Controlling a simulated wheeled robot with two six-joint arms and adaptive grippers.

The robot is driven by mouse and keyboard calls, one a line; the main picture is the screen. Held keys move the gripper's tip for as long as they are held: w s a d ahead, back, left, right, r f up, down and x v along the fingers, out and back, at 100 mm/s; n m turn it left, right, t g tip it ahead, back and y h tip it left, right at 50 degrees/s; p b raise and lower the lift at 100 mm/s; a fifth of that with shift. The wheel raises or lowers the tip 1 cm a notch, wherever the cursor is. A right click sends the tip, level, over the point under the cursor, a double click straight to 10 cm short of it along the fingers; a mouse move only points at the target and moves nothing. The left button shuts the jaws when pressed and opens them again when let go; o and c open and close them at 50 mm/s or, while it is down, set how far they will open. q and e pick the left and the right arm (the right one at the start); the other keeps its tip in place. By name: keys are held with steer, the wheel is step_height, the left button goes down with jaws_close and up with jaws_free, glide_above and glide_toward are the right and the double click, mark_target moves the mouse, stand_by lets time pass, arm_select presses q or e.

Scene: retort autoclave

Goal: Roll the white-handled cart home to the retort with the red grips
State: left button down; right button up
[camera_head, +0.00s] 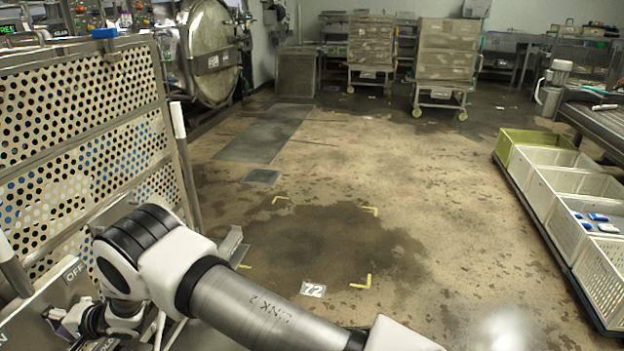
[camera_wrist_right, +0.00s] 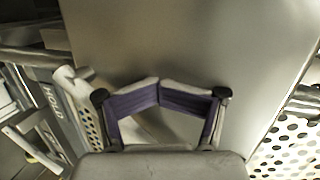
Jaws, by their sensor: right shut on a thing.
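The cart (camera_head: 80,130) with perforated metal sides stands close at the left. One white grip (camera_head: 178,120) is upright at its near right corner, and another white grip (camera_head: 8,262) shows at the left edge. My right gripper (camera_head: 72,316) is low beside the cart's end, near a panel marked OFF. In the wrist view its purple-padded fingers (camera_wrist_right: 158,88) meet at the tips against a pale surface; the exact part held is hidden. A retort (camera_head: 213,52) with a round metal door stands behind the cart. I cannot make out red grips. My left gripper is not seen.
Yellow corner marks and a number plate (camera_head: 313,289) lie on open, wet-stained floor ahead. White crates (camera_head: 560,190) line a low platform at the right. Two loaded carts (camera_head: 372,45) (camera_head: 446,50) stand at the back. A grey floor strip (camera_head: 265,135) leads toward the retort.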

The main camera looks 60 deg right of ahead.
steer(key=shift+s+d+f, duration=0.2)
steer(key=shift+d+f, duration=0.05)
steer(key=shift+f, duration=0.15)
stand_by(0.3)
steer(key=shift+s+d, duration=0.2)
jaws_close()
steer(key=r+v, duration=0.1)
steer(key=v, duration=0.6)
steer(key=shift+a, duration=0.15)
